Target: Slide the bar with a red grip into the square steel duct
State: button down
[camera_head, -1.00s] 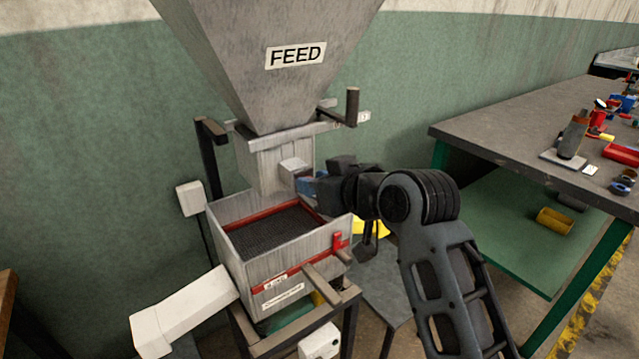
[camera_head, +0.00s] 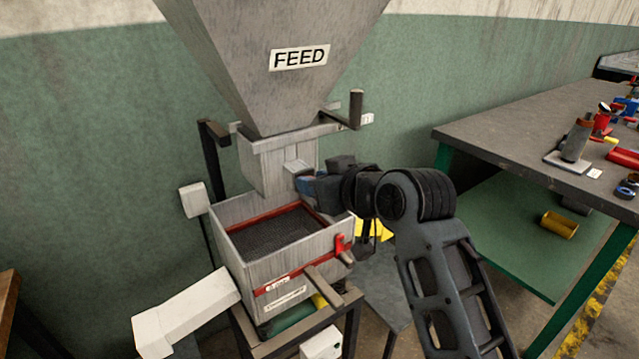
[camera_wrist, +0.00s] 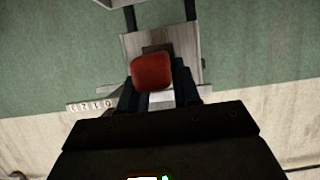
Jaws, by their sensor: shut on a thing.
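The square steel duct (camera_head: 262,165) hangs below the grey FEED hopper, above an open box. Grey steel (camera_wrist: 187,45) shows just beyond the grip. The bar's shaft is hidden behind the grip, so I cannot tell how far it is in the duct. The head view does not show the bar clearly.
Below the duct stands the open box (camera_head: 295,262) with a dark mesh floor and a red clip (camera_head: 340,243) at its front corner. A black-handled lever (camera_head: 355,108) sticks out above my gripper. A cluttered workbench (camera_head: 500,125) stands to the right.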

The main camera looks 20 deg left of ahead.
jog(key=shift+w+a+r, duration=0.1)
jog(key=shift+a, duration=0.05)
jog(key=c, duration=0.7)
grip_release()
jog(key=shift+f, duration=0.2)
jog(key=b+v, duration=0.1)
jog(key=v, duration=0.6)
jog(key=s+d+f+m+t+h, duration=0.55)
jog(key=s+d+f+m, duration=0.35)
jog(key=s+d+f, duration=1.05)
jog(key=s+d+r+h, duration=0.1)
jog(key=s+d, duration=0.3)
jog(key=s, duration=0.4)
jog(key=s+d+r+m+h, duration=0.1)
jog(key=s+d+r+h, duration=0.1)
jog(key=s, duration=0.6)
jog(key=s+d+r+t+h, duration=0.1)
jog(key=s+d+r+h, duration=0.1)
jog(key=s+d, duration=0.4)
jog(key=shift+d+v, duration=0.15)
jog(key=shift+v, duration=0.65)
jog(key=shift+d+v, duration=0.15)
jog(key=shift+v, duration=0.65)
